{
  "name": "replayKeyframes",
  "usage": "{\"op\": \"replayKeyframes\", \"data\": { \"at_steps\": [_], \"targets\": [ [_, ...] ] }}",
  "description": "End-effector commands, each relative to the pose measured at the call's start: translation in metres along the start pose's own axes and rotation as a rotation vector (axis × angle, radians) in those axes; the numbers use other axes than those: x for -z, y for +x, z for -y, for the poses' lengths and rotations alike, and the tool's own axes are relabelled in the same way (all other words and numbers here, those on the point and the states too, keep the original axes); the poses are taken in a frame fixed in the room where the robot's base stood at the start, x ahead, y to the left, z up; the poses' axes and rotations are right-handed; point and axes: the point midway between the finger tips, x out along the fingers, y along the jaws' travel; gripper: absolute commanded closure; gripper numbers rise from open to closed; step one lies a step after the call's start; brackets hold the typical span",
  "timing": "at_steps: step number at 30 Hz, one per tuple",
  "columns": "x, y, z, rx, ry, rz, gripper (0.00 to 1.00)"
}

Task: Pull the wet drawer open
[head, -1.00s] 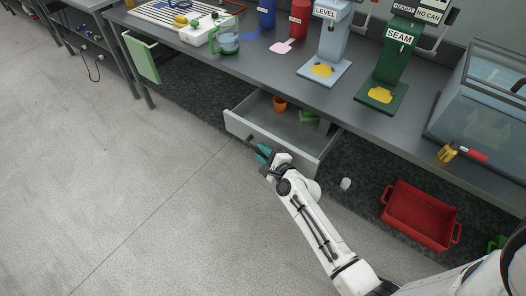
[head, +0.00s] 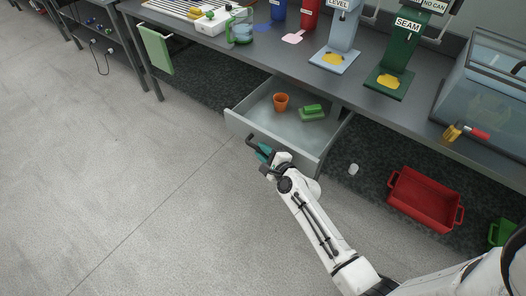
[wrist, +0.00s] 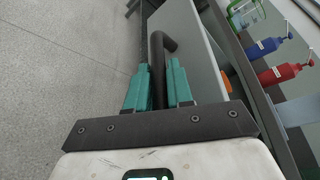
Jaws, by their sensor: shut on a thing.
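The wet drawer (head: 243,123) is a grey drawer under the bench and stands well open. An orange cup (head: 281,102) and a green block-like item (head: 312,111) lie inside it. Its dark bar handle (head: 251,140) is on the front face, and the handle also shows in the wrist view (wrist: 158,45). My gripper (head: 264,152) is at the handle. In the wrist view its teal fingers (wrist: 160,85) are shut on the handle bar, one on each side. The fingers hide part of the bar.
A red tub (head: 425,200) and a small white cylinder (head: 353,169) are on the dark mat under the bench at right. The LEVEL stand (head: 340,38) and the green SEAM stand (head: 397,62) are on the benchtop. The floor (head: 120,160) at left is clear.

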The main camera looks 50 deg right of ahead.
Motion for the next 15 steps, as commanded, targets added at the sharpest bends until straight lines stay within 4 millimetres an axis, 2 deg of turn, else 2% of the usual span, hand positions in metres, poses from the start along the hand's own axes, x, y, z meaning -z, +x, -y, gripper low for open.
{"op": "replayKeyframes", "data": {
  "at_steps": [1, 2, 3, 11, 15],
  "targets": [
    [0.001, -0.001, -0.001, -0.002, 0.001, -0.002, 1.00],
    [0.001, -0.001, -0.001, -0.002, 0.001, -0.002, 0.76],
    [0.001, -0.001, -0.001, -0.002, 0.001, -0.002, 0.73],
    [0.001, -0.002, -0.001, -0.001, 0.000, -0.001, 0.73],
    [0.001, -0.013, -0.001, -0.002, 0.000, -0.002, 0.73]
  ]
}}
